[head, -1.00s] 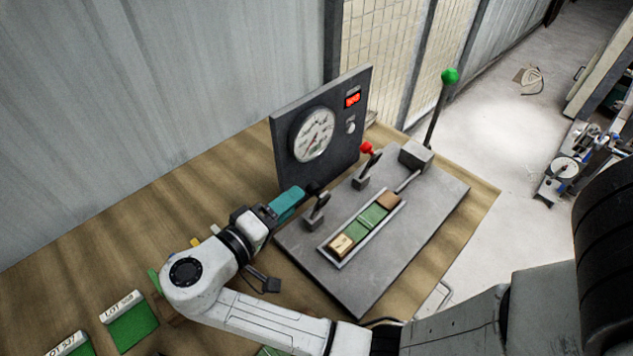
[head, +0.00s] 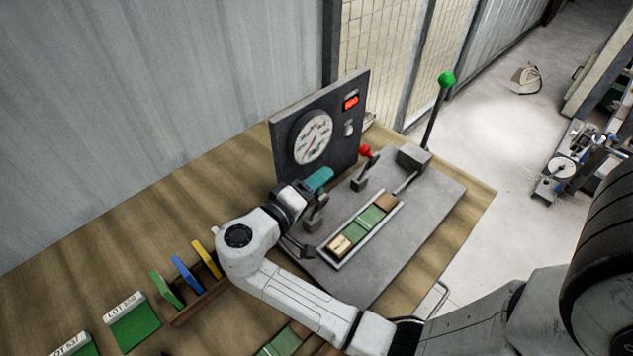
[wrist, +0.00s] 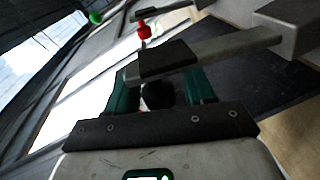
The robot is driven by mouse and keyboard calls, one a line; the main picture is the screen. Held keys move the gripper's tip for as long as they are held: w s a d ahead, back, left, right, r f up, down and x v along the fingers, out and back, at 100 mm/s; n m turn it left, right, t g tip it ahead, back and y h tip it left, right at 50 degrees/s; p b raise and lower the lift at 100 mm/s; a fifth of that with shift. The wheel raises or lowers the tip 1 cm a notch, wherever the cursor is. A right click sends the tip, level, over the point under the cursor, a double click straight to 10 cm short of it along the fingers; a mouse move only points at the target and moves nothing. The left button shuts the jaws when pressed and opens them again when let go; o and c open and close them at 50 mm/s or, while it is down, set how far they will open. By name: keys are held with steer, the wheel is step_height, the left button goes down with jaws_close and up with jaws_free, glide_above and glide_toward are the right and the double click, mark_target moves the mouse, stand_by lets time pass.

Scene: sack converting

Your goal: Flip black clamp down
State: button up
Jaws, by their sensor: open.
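The black clamp (head: 316,211) stands on the near left of the grey base plate. Its handle is raised, partly hidden by my gripper in the head view. In the wrist view its grey arm with a black grip (wrist: 165,59) crosses in front of my fingertips. My gripper (head: 319,180) is at the upper end of the clamp, between it and the gauge panel. In the wrist view my teal fingers (wrist: 163,84) are apart, with a dark rounded thing showing between them. I cannot tell whether they touch the clamp.
A red-tipped clamp (head: 365,153) and a green-knobbed lever (head: 446,80) stand farther along the plate. A tray of green and brown blocks (head: 341,263) lies beside the clamps. The gauge panel (head: 344,125) rises close behind my gripper. Coloured cards (head: 186,275) stand in a wooden rack.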

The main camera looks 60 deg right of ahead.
jaws_close()
stand_by(0.5)
